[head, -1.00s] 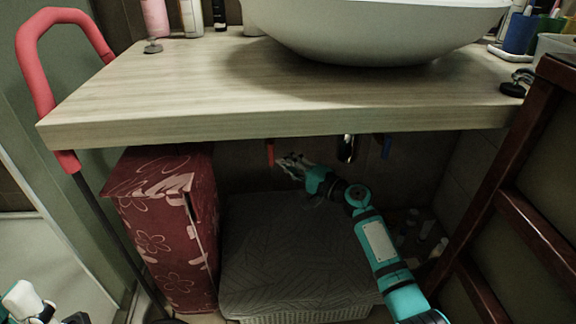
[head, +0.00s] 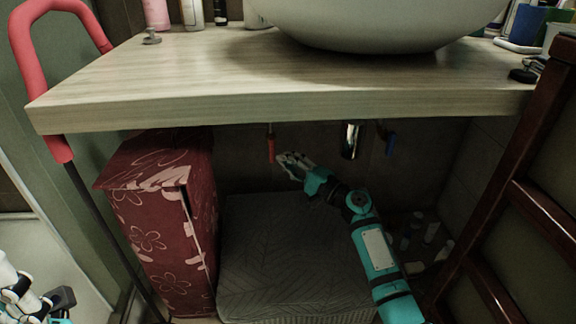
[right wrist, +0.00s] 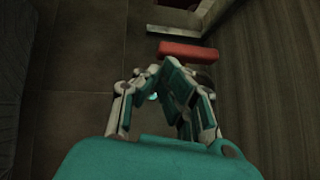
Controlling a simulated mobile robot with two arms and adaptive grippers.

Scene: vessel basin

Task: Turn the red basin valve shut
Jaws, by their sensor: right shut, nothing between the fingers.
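The red basin valve (head: 271,148) hangs under the wooden counter, near the back wall, its handle pointing down. In the right wrist view its handle (right wrist: 190,53) is a red bar lying across the picture, just beyond the fingertips. My right gripper (head: 284,160) is just right of the valve and slightly below its middle. Its fingers (right wrist: 163,70) are closed together and empty. A small gap seems to show between them and the handle; contact cannot be made out. My left gripper (head: 58,302) is at the lower left corner, partly cut off and far from the valve.
The wooden counter (head: 260,109) with the white basin (head: 380,25) is above my right arm. A blue valve (head: 390,143) and a chrome pipe (head: 350,140) are right of the red valve. A red flowered box (head: 150,235) and a grey-topped basket (head: 285,255) stand below.

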